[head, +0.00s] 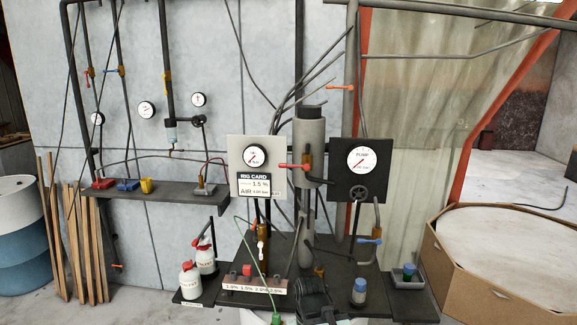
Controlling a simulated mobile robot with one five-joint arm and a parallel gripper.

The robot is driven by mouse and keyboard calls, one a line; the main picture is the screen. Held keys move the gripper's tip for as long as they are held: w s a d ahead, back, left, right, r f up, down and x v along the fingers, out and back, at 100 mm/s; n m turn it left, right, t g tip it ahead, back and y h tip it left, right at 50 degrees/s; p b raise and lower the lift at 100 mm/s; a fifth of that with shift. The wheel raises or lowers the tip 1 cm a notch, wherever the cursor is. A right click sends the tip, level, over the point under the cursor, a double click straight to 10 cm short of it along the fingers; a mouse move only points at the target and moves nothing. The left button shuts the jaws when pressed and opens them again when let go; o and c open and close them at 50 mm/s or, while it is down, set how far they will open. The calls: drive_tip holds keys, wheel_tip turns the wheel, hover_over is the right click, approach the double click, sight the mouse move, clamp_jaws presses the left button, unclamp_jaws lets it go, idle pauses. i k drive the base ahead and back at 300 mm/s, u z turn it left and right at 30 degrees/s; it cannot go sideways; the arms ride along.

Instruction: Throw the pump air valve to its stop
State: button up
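A black panel marked PUMP (350,178) stands right of centre, with a round white gauge (361,160). A black handwheel (359,193) sits at its lower edge. A blue lever (370,240) lies roughly level on a pipe below and right of this panel. A red lever (293,166) lies roughly level across the grey cylinder's (310,150) front left side. No label shows which of these is the pump air valve. My dark gripper (315,297) is low at the bottom centre, apart from the panel and levers. Its fingertips are not clear.
A rig card panel (254,150) stands left of the cylinder. A large brown-sided box (470,270) stands at right.

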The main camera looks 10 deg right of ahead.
sight(305, 166)
drive_tip(key=u, duration=3.35)
drive_tip(key=k, duration=0.9)
drive_tip(key=z, duration=1.55)
drive_tip(key=i, duration=0.95)
drive_tip(key=u, duration=0.05)
